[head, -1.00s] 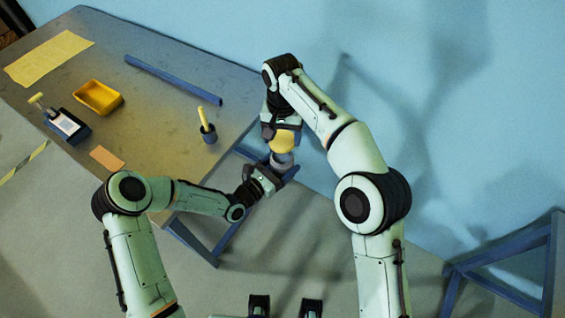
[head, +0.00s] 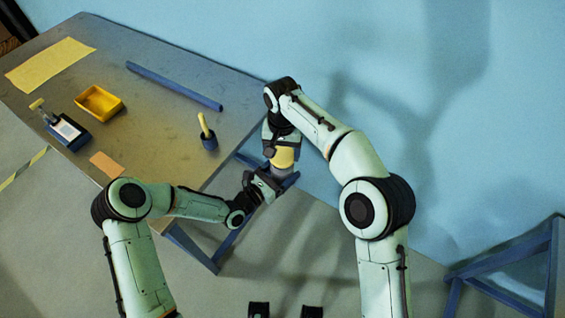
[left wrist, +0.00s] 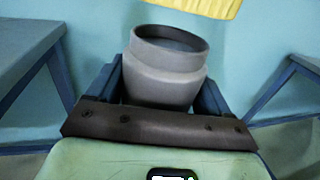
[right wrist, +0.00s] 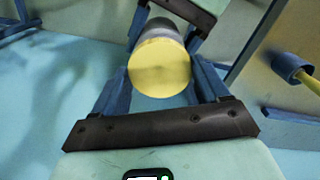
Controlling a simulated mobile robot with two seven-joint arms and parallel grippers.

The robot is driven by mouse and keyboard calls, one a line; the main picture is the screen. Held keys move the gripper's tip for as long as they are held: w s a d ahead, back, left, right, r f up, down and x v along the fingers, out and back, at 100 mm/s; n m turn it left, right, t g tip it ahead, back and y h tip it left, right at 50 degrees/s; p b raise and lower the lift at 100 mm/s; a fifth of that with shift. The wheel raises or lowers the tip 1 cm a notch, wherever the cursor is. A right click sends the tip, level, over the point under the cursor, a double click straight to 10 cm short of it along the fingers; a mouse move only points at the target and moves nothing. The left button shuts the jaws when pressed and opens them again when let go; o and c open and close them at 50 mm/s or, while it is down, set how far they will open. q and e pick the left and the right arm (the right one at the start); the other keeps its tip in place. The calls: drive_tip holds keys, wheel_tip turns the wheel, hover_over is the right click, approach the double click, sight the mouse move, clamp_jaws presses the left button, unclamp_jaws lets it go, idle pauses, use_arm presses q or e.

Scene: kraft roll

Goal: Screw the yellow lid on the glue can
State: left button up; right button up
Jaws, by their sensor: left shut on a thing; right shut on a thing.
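The grey glue can (left wrist: 165,75) is upright with its mouth open at the top. My left gripper (left wrist: 163,92) is shut on the can's sides; in the head view the can (head: 281,172) is partly hidden. The yellow lid (right wrist: 160,68) is held by my right gripper (right wrist: 160,80), which is shut on it. The lid (head: 284,156) is above the can in the head view. In the left wrist view the lid's lower edge (left wrist: 200,8) shows above and to the right of the can's rim, with a visible gap.
The metal table (head: 150,120) is to the left.

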sight(282, 171)
drive_tip(key=shift+f, duration=0.15)
drive_tip(key=shift+f, duration=0.8)
drive_tip(key=shift+f, duration=0.55)
idle(0.3)
